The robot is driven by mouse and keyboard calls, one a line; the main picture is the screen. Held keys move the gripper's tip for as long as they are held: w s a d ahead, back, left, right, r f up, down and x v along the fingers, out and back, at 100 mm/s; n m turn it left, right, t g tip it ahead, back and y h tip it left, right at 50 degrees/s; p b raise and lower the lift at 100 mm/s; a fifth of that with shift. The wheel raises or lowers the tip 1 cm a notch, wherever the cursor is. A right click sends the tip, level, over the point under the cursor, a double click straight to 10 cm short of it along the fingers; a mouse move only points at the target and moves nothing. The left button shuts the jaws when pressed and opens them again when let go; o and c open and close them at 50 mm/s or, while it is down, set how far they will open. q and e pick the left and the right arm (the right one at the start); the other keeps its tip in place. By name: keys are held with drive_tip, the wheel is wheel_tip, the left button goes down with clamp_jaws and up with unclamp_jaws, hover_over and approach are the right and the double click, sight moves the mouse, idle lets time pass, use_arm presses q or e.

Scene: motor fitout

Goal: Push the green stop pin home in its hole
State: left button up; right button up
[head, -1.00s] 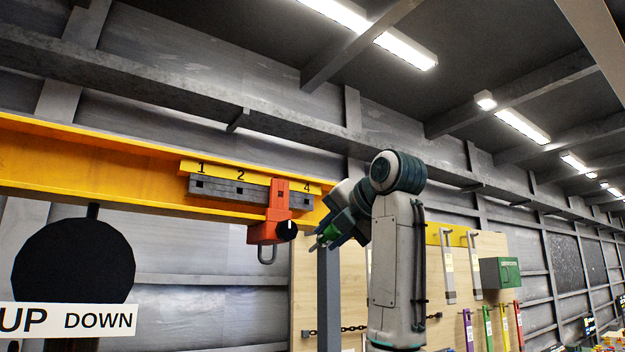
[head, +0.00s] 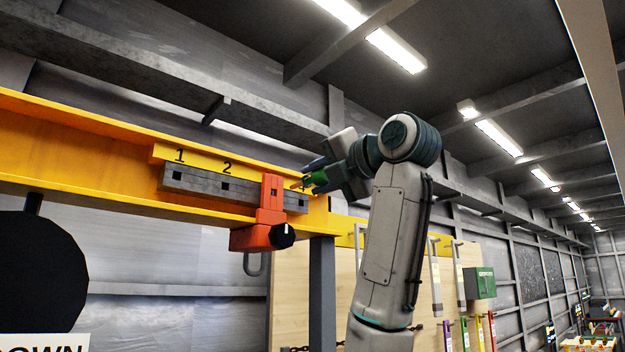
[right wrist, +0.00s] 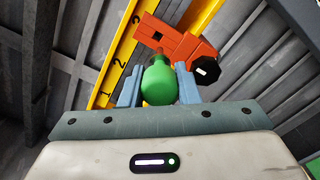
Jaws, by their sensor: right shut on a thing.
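The green stop pin (head: 320,178) is held in my right gripper (head: 312,176). In the right wrist view its rounded green head (right wrist: 158,84) sits between the two blue-grey fingers, which are shut on it. In the head view the gripper points left at the right end of the grey hole bar (head: 200,183), about level with the number strip. Square holes show in the bar under numbers 1 and 2, and another near its right end. I cannot tell whether the pin's tip touches the bar. My left gripper is not in view.
A red trolley (head: 262,236) with a black knob (head: 282,236) and a hook hangs on the yellow beam (head: 80,150), just left of the gripper. A grey post (head: 321,290) stands below the beam. A green box (head: 480,283) is on the board at right.

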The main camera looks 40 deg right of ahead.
sight(306, 178)
drive_tip(key=shift+a+r+p, duration=0.1)
drive_tip(key=shift+r+p, duration=0.1)
drive_tip(key=shift+p, duration=0.15)
drive_tip(key=w, duration=0.3)
drive_tip(key=shift+f+p, duration=0.1)
drive_tip(key=shift+p, duration=0.3)
drive_tip(key=shift+w+a, duration=0.1)
drive_tip(key=shift+w, duration=0.15)
drive_tip(key=shift+w+a, duration=0.1)
drive_tip(key=shift+w, duration=0.5)
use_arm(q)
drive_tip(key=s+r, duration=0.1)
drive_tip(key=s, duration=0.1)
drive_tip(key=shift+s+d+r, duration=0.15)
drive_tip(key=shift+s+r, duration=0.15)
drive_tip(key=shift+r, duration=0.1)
use_arm(e)
drive_tip(key=shift+w, duration=0.1)
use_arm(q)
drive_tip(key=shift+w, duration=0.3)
use_arm(e)
drive_tip(key=shift+w+a, duration=0.15)
drive_tip(key=shift+w, duration=2.65)
